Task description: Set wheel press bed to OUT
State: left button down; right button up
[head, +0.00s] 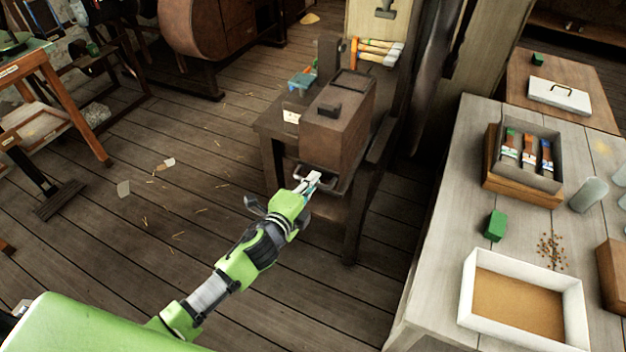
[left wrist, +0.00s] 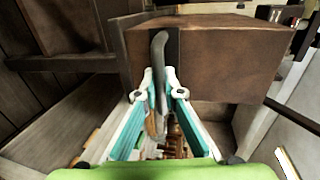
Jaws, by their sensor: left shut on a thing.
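The press shows in the head view as a dark brown block (head: 335,125) on a wooden stand, with a grey metal handle (head: 338,186) low on its near side. In the left wrist view the brown block (left wrist: 225,55) fills the upper right and the grey curved handle (left wrist: 160,50) runs between my fingers. My left gripper (head: 311,184) is shut on this handle; its white and teal fingers (left wrist: 160,88) also show in the wrist view. I cannot make out the handwheel or a position mark. My right gripper is not in view.
A light table (head: 440,235) with a white tray (head: 472,300), a green block (head: 495,226) and a box of tools (head: 528,152) stands at the right.

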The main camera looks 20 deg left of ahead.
pick_arm(q)
jog(key=shift+s+f, duration=0.15)
jog(key=shift+f, duration=0.1)
jog(key=c, duration=2.2)
grip_release()
jog(key=shift+o, duration=0.2)
jog(key=shift+s+r, duration=0.2)
jog(key=shift+r, duration=0.05)
jog(key=v, duration=1.2)
jog(key=shift+a, duration=0.1)
